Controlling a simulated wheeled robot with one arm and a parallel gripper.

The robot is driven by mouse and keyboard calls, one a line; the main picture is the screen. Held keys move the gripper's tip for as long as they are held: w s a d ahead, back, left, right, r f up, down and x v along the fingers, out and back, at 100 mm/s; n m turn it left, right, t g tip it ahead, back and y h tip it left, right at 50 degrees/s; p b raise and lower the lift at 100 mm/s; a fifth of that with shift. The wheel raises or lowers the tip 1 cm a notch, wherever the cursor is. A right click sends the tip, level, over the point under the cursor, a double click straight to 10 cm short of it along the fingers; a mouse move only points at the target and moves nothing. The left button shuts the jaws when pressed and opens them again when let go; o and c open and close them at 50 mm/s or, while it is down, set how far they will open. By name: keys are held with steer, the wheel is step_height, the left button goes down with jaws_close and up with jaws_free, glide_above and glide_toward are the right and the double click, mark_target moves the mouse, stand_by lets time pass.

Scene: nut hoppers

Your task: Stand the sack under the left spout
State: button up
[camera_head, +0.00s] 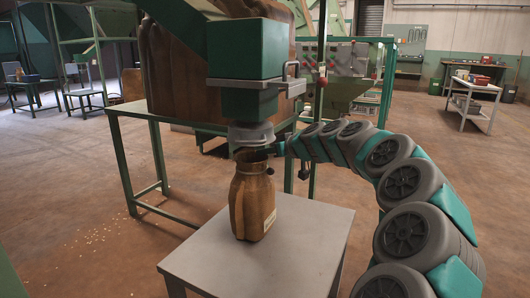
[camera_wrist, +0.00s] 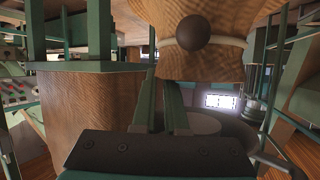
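The sack (camera_head: 255,207), brown with a pale label and a dark knob at its neck, stands upright on a small grey table (camera_head: 205,262). Its open mouth is just below a round grey spout (camera_head: 250,134); a small gap shows between them. My gripper (camera_head: 276,149) reaches in from the right at the height of the mouth. In the wrist view the sack (camera_wrist: 185,65) is close, its knob and cord at the top. My gripper's two green fingers (camera_wrist: 162,80) show a narrow gap between them and end at the sack's edge. Whether they grip it is unclear.
A green hopper box (camera_head: 245,65) with a metal handle is above the spout. A big wooden bin (camera_head: 180,70) on a green frame (camera_head: 130,180) stands behind; it fills the left of the wrist view (camera_wrist: 90,110). Small pale bits lie on the floor at left.

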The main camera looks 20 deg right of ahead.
steer(key=o, duration=0.4)
steer(key=shift+c, duration=0.2)
steer(key=shift+r, duration=0.15)
steer(key=v, duration=1.2)
steer(key=s+a+f+n+g, duration=0.1)
steer(key=s+a+f+g, duration=0.3)
steer(key=a, duration=0.5)
steer(key=s+a+f+g+y, duration=0.1)
steer(key=s+a+f, duration=0.2)
steer(key=s+a, duration=0.4)
steer(key=s+a+f+n+g, duration=0.1)
steer(key=s+a+f+g, duration=0.25)
steer(key=a, duration=0.65)
steer(key=s+f+m+g+h, duration=0.1)
steer(key=s+f, duration=0.3)
steer(key=s, duration=0.5)
steer(key=s+d+f+m+g+h, duration=0.1)
steer(key=s+f+m+g+h, duration=0.1)
steer(key=s+f, duration=0.3)
steer(key=s+d+f+m+g+h, duration=0.1)
steer(key=s+f, duration=0.4)
steer(key=s, duration=0.8)
steer(key=shift+d+m+g+h, duration=0.15)
steer(key=shift+m+g+h, duration=0.25)
steer(key=shift+g, duration=0.75)
